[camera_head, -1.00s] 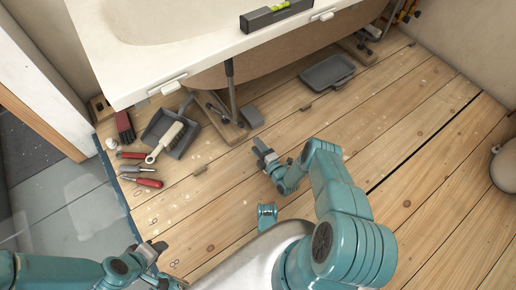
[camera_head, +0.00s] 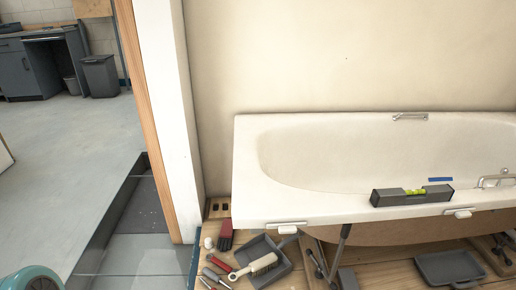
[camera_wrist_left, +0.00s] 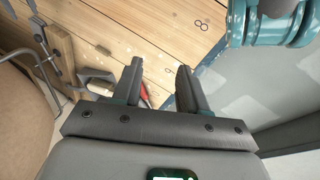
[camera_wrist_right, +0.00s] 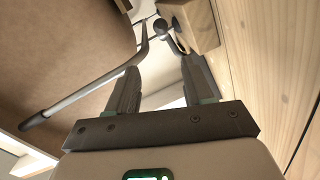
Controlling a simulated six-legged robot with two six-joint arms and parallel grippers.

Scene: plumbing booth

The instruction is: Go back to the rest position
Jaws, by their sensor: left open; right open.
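My left gripper (camera_wrist_left: 158,88) is open in the left wrist view, with nothing between its fingers. The plank floor and part of a red-handled tool (camera_wrist_left: 146,94) lie beyond its fingertips. My right gripper (camera_wrist_right: 157,82) is open and empty in the right wrist view. It faces the underside of the bath, with a grey rod (camera_wrist_right: 85,95) and a wooden block (camera_wrist_right: 198,25) beyond it. Neither gripper shows in the head view; only a teal part of my arm shows at its lower left corner.
The white bath (camera_head: 300,209) stands against the wall, with a spirit level (camera_head: 411,195) on its rim. A dustpan (camera_head: 277,270), brush (camera_head: 255,266) and several hand tools lie on the floor before it. A grey tray (camera_head: 450,268) lies at right. Open floor (camera_head: 70,150) lies through the doorway.

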